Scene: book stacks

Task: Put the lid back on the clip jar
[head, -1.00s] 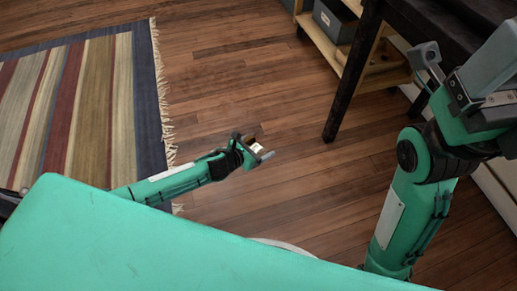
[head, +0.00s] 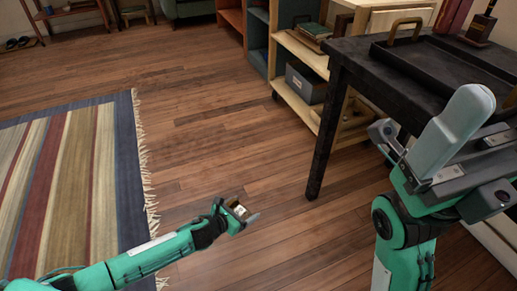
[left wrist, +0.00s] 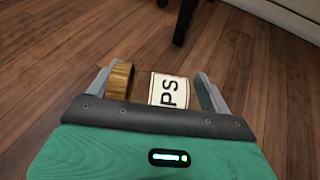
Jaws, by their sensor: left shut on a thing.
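My left gripper (head: 243,208) is low over the open floor, left of the dark table. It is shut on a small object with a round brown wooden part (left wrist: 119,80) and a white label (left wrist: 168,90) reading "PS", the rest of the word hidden. The label also shows as a white spot in the head view (head: 239,210). I cannot tell whether this object is the jar, its lid or both. No other jar or lid can be made out. My right arm is raised at the right, close to the table; its jaw state is unclear.
The dark table (head: 345,62) at right bears a black tray (head: 425,70) with a brass handle. Behind it stands a wooden shelf cart (head: 298,55) with a grey box (head: 306,82). A striped rug (head: 75,180) lies left. The floor between is clear.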

